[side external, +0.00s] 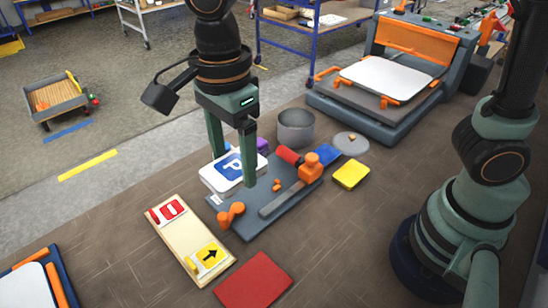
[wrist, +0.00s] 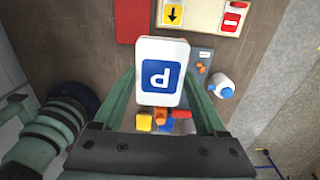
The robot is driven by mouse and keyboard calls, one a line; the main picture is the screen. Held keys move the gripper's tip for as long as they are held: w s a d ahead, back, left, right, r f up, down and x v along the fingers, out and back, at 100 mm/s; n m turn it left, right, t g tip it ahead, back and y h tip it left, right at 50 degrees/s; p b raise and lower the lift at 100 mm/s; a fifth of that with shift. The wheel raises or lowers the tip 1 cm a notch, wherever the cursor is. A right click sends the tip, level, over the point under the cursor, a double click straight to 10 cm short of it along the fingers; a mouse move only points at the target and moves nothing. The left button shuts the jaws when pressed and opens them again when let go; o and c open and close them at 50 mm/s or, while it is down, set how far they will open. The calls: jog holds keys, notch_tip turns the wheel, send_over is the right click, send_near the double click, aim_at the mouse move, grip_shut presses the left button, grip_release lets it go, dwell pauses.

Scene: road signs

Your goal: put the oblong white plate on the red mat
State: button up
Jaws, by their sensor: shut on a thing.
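The oblong white plate (side external: 212,178) carries a blue square with a white P. My gripper (side external: 233,171) is shut on it, with one finger at each side. In the wrist view the plate (wrist: 163,50) fills the space between the fingers of my gripper (wrist: 162,75), its face towards the camera. In the side view it is over the back left part of a grey board; I cannot tell how high it is. The red mat (side external: 253,281) lies flat and bare at the front edge of the side view. It shows in the wrist view (wrist: 115,20) beyond the plate, to the left.
A wooden board (side external: 192,241) with red and yellow signs lies left of the mat. The grey board (side external: 258,222) holds orange pieces (side external: 231,213) and a tool. A grey pot (side external: 295,127) and yellow block (side external: 351,174) stand behind. The table right of the mat is clear.

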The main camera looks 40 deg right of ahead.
send_over(253, 286)
notch_tip(253, 286, down, 20)
jog(key=shift+f, duration=0.1)
dwell(0.4)
jog(key=shift+f, duration=0.2)
jog(key=o, duration=1.3)
